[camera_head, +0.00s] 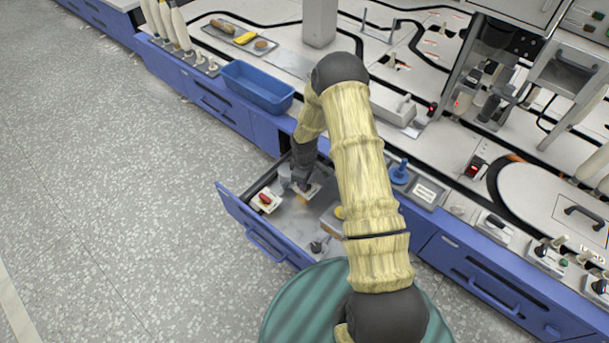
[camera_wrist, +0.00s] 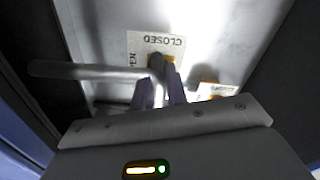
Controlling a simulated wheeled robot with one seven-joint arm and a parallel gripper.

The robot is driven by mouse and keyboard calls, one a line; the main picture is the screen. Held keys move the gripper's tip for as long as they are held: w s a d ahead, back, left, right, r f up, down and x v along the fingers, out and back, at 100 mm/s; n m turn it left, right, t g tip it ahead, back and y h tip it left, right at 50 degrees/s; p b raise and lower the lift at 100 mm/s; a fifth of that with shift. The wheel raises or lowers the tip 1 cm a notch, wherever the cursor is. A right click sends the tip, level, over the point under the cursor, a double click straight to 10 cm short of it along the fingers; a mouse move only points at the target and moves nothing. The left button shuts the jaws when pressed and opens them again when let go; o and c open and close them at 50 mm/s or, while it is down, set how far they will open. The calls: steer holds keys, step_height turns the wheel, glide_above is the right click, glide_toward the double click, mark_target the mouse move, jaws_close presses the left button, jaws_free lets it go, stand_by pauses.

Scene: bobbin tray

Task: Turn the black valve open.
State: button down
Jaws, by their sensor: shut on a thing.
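My gripper (camera_head: 303,184) reaches down into the open blue drawer (camera_head: 262,234). In the wrist view its two fingers (camera_wrist: 159,90) are shut on the dark handle of the black valve (camera_wrist: 157,66), in front of a white label plate (camera_wrist: 143,42). The plate reads CLOSED, upside down, and a partly covered word ending in "EN" is at its left. The plate also shows under my gripper in the head view (camera_head: 310,191). The fingers hide much of the valve, so its exact angle is unclear.
A red-handled valve (camera_head: 265,200) sits on another plate at the drawer's left. A dark knob (camera_head: 318,246) stands nearer the front. A grey bar (camera_wrist: 90,70) crosses left of the fingers. A second label plate (camera_wrist: 212,90) is at right. A blue bin (camera_head: 257,87) stands on the counter.

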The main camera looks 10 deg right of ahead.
steer(key=n+p, duration=0.3)
steer(key=p, duration=0.1)
steer(key=shift+r+n, duration=0.3)
steer(key=shift+n, duration=0.1)
steer(key=n+p, duration=0.3)
steer(key=shift+f+n, duration=0.1)
steer(key=shift+n, duration=0.2)
steer(key=n+p, duration=0.2)
steer(key=n, duration=0.1)
steer(key=shift+f+n, duration=0.1)
steer(key=shift+n, duration=0.2)
steer(key=shift+f+n+p, duration=0.1)
steer(key=shift+n+p, duration=0.4)
steer(key=shift+n, duration=1.1)
steer(key=c, duration=1.4)
jaws_free()
step_height(320, 180, up, 17)
steer(key=p, duration=0.6)
steer(key=shift+r, duration=0.2)
